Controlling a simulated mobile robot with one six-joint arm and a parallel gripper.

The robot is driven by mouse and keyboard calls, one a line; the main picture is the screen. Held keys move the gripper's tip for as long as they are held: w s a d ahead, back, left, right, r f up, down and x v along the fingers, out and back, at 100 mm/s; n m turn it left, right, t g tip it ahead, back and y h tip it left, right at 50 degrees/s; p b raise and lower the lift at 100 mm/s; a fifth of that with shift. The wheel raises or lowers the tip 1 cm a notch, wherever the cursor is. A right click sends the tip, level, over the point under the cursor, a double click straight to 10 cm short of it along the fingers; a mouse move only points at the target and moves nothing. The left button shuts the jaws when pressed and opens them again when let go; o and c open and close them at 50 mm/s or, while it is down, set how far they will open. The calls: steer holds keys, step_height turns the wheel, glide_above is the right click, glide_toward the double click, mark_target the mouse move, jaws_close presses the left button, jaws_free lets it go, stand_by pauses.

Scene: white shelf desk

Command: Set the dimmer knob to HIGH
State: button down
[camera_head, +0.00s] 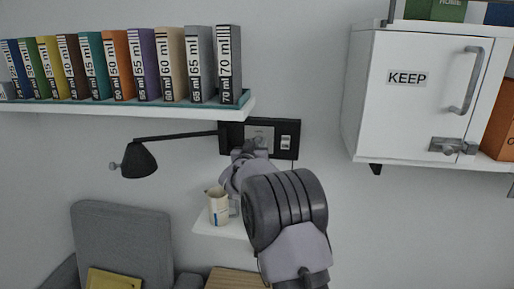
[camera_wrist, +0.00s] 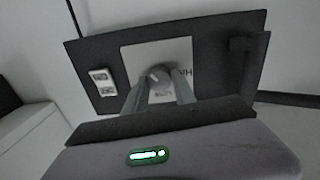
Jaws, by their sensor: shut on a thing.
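A black wall panel (camera_head: 289,152) with a light dimmer plate (camera_head: 262,132) hangs under the left shelf. My gripper (camera_head: 250,145) reaches up to the plate and hides the knob in the head view. In the wrist view, the panel (camera_wrist: 105,62) appears upside down. The round grey dimmer knob (camera_wrist: 160,73) sits on the pale plate (camera_wrist: 135,58). My gripper (camera_wrist: 160,84) has one finger on each side of the knob and is shut on it. Partly covered lettering shows right of the knob and below it. The knob's pointer direction cannot be told.
A white rocker switch (camera_head: 285,142) is beside the plate. A black lamp (camera_head: 138,160) has its arm left of the panel. A shelf (camera_head: 130,112) of labelled books is above. A mug (camera_head: 218,206) stands on a small ledge (camera_head: 205,226) below. A white cabinet (camera_head: 400,110) is right.

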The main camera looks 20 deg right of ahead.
steer(key=m+b, duration=0.4)
steer(key=m, duration=0.2)
steer(key=shift+f+b, duration=0.1)
steer(key=shift+b, duration=0.3)
steer(key=m+b, duration=0.3)
steer(key=m, duration=0.3)
steer(key=shift+s+d+y+b, duration=0.1)
steer(key=shift+y+b, duration=0.25)
steer(key=shift+y, duration=0.05)
steer(key=m+b, duration=0.2)
steer(key=m, duration=0.1)
steer(key=shift+m, duration=0.4)
steer(key=m+b, duration=0.2)
steer(key=m, duration=0.1)
steer(key=shift+y, duration=0.3)
steer(key=m+b, duration=0.3)
steer(key=m, duration=0.2)
steer(key=shift+m+t, duration=0.3)
steer(key=shift+m, duration=0.1)
steer(key=c, duration=1)
jaws_free()
steer(key=shift+c, duration=0.2)
steer(key=shift+s, duration=0.1)
